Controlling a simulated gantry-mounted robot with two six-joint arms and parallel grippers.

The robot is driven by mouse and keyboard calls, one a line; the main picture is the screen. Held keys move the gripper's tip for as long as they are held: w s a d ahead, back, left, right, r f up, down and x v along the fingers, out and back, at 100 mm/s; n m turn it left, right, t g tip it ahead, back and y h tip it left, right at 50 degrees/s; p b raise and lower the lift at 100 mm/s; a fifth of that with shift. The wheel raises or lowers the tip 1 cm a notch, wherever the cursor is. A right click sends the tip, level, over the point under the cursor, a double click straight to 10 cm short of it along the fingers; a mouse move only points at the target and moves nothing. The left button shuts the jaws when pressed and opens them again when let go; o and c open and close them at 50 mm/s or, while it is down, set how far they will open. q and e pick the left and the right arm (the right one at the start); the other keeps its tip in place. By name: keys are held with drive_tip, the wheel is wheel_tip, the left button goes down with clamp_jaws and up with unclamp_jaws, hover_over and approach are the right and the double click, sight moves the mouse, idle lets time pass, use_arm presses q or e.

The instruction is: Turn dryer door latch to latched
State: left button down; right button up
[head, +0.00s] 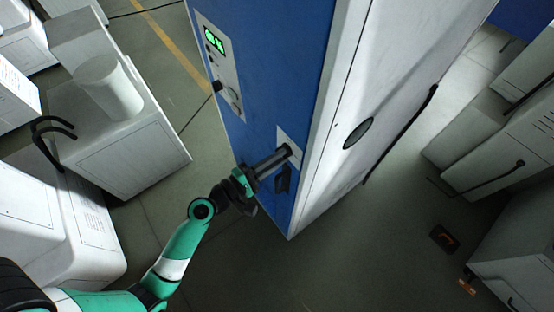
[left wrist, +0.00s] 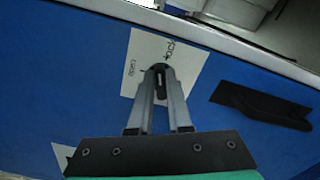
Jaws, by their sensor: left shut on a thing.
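The dryer is a tall cabinet with a blue front (head: 270,60). Its door latch (left wrist: 159,78) is a small dark knob on a white label plate (left wrist: 188,62) with printed words too small to read surely. My left gripper (head: 286,152) reaches the plate from the left in the head view. In the left wrist view its two fingers (left wrist: 160,76) are shut on the latch, one on each side. The fingers hide part of the knob, and I cannot tell its exact turn. My right gripper is in neither view.
A black door handle (head: 283,180) sticks out close beside the latch, also in the left wrist view (left wrist: 262,105). A control panel (head: 219,62) with a green display is farther up. White cabinets (head: 125,150) stand at left, others at right.

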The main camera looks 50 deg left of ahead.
use_arm(q)
drive_tip(key=shift+f+m+b, duration=0.15)
drive_tip(key=shift+m+b, duration=0.4)
drive_tip(key=shift+m, duration=0.55)
drive_tip(key=shift+f+m+b, duration=0.1)
drive_tip(key=shift+m+b, duration=0.4)
drive_tip(key=shift+m, duration=0.6)
drive_tip(key=c, duration=0.8)
unclamp_jaws()
drive_tip(key=shift+c, duration=0.2)
drive_tip(key=s+b, duration=0.2)
drive_tip(key=s, duration=0.9)
drive_tip(key=shift+s+a+b, duration=0.3)
drive_tip(key=shift+a+b, duration=0.05)
drive_tip(key=shift+a, duration=0.05)
